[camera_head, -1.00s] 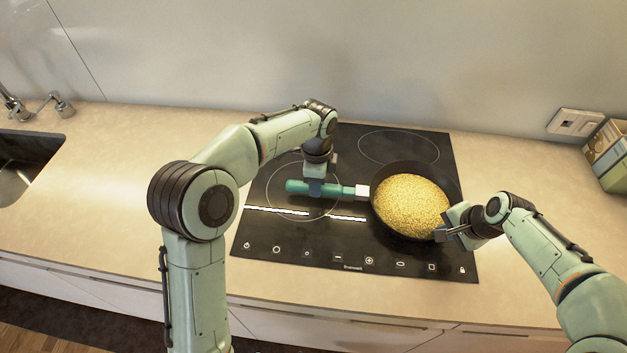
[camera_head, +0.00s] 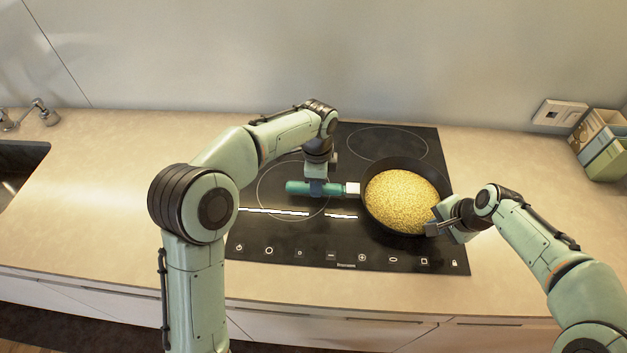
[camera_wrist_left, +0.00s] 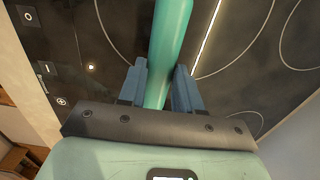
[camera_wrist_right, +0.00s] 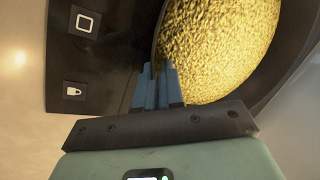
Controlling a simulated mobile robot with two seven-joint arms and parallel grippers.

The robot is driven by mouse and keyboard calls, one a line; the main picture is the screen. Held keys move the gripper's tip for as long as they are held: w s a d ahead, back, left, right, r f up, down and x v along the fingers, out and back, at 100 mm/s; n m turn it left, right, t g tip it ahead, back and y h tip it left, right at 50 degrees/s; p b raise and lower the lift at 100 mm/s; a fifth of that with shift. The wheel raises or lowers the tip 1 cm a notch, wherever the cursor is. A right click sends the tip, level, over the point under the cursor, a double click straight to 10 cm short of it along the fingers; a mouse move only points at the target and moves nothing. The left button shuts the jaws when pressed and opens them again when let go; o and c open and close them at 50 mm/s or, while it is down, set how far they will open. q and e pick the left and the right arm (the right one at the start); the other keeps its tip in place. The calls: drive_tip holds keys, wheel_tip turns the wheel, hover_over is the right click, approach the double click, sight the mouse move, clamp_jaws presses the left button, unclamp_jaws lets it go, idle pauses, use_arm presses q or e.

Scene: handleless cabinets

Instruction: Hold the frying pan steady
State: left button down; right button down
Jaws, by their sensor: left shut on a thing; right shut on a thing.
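The dark round frying pan (camera_head: 376,219) stands level on the right side of the black cooktop. A yellow grainy filling (camera_head: 400,197) covers its inside. Its green handle (camera_head: 298,188) points left, joined by a white piece (camera_head: 353,188). My left gripper (camera_head: 317,188) is shut around the handle; the left wrist view shows the handle (camera_wrist_left: 172,35) between its fingers (camera_wrist_left: 160,80). My right gripper (camera_head: 430,228) is at the pan's near right rim. In the right wrist view its fingers (camera_wrist_right: 157,78) are close together on the rim, whose pinched part is hidden.
The cooktop (camera_head: 300,245) has touch symbols along its front and bare rings at the left and back. Beige counter (camera_head: 130,200) lies clear to the left, with a sink (camera_head: 20,165) beyond. A socket (camera_head: 560,113) and a box-like container (camera_head: 603,148) are at the back right.

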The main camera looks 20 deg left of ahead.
use_arm(q)
drive_tip(key=shift+w+d+r, duration=0.1)
drive_tip(key=shift+d, duration=0.1)
drive_tip(key=c, duration=0.7)
unclamp_jaws()
wheel_tip(320, 180, up, 12)
